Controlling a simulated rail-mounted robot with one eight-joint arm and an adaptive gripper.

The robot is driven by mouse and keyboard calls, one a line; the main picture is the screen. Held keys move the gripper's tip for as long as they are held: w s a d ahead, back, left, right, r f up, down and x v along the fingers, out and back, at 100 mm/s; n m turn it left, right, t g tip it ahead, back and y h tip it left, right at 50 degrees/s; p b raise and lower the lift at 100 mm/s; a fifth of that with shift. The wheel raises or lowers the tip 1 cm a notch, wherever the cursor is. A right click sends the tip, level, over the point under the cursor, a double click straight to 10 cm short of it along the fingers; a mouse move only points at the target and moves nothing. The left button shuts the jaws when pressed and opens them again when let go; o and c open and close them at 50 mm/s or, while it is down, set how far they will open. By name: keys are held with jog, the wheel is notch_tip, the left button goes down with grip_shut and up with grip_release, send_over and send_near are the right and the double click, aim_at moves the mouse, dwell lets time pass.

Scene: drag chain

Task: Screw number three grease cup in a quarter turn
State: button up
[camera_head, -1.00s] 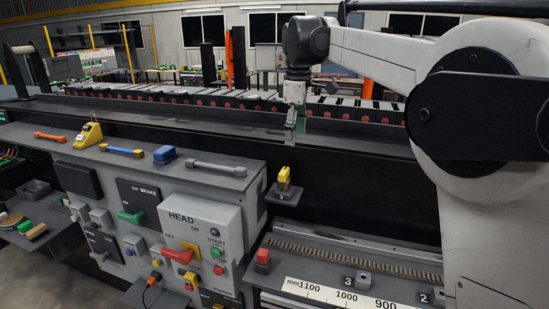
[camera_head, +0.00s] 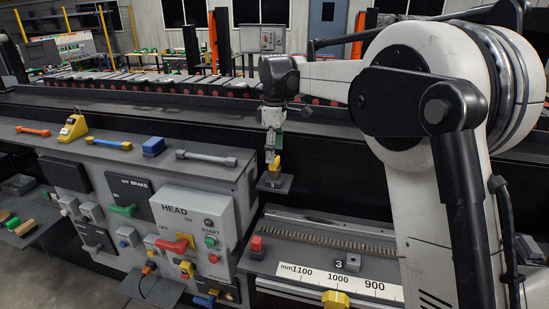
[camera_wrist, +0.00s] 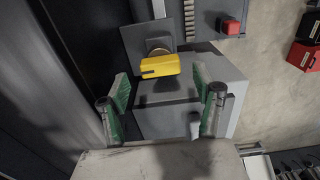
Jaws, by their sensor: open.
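A yellow cup-like cap (camera_head: 275,166) sits on a small dark bracket (camera_head: 274,183) sticking out past the right end of the grey bench. I cannot read a number on it. In the wrist view the yellow cap (camera_wrist: 160,66) sits on a round metal base in front of a dark plate (camera_wrist: 143,36). My gripper (camera_head: 271,151) is just above the cap in the head view. In the wrist view its two green-padded fingers (camera_wrist: 160,82) are spread wide, with the cap centred beyond their tips and apart from them. A grey block (camera_head: 352,262) marked 3 stands on the scale rail.
A grey handle (camera_head: 206,158) and a blue block (camera_head: 153,147) lie on the bench top left of my gripper. The HEAD control box (camera_head: 196,226) is below.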

jog(key=shift+f, duration=1.75)
jog(key=shift+c, duration=0.2)
jog(key=c, duration=1.1)
